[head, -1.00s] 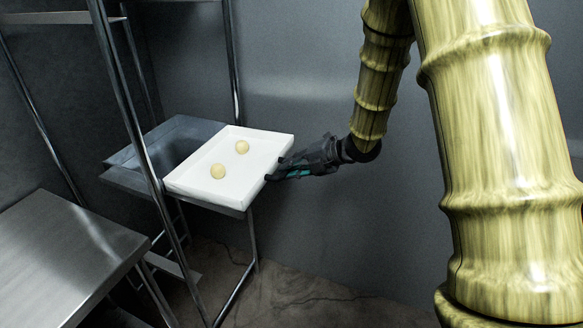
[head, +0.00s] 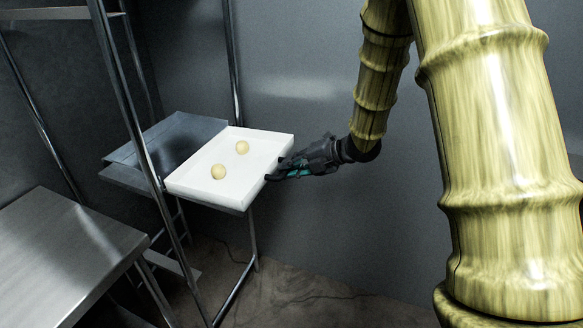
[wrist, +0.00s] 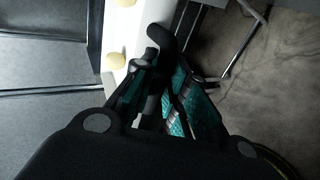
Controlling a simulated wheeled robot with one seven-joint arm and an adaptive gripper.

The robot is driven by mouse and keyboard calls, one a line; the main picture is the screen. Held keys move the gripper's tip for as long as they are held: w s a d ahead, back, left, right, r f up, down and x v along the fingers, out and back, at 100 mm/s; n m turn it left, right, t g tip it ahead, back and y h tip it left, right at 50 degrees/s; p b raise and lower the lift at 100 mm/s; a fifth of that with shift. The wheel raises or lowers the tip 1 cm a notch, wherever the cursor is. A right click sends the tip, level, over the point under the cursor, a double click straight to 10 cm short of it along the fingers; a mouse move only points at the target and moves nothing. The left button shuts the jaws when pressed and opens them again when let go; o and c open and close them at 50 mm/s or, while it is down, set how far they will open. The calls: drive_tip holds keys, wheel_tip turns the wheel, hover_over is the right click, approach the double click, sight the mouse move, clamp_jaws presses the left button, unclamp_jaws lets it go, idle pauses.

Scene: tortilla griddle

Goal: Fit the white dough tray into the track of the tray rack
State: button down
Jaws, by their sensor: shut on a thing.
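The white dough tray (head: 215,190) carries two pale dough balls, one nearer (head: 218,171) and one farther (head: 242,147). A dark grey tray (head: 160,140) sits in the rack just left of the white tray. In the wrist view the white tray (wrist: 116,35) shows at the top beside my fingers (wrist: 160,65). Whether the tray's underside touches a track is hidden.
A steel table (head: 70,250) stands at the lower left, close to the rack's near upright. A grey wall (head: 310,110) is behind the rack and my arm. The floor (head: 310,295) right of the rack is clear.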

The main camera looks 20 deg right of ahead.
drive_tip(key=shift+t+b, duration=0.4)
drive_tip(key=shift+b, duration=0.4)
idle(0.4)
drive_tip(key=shift+f, duration=0.2)
idle(0.5)
drive_tip(key=shift+y+b, duration=0.4)
drive_tip(key=shift+b, duration=0.2)
idle(0.7)
drive_tip(key=shift+f, duration=0.1)
drive_tip(key=shift+w+a, duration=0.1)
idle(0.9)
drive_tip(key=shift+s, duration=0.2)
drive_tip(key=shift+s+d, duration=0.25)
drive_tip(key=shift+d, duration=0.15)
drive_tip(key=shift+f+b, duration=0.15)
drive_tip(key=shift+b, duration=0.15)
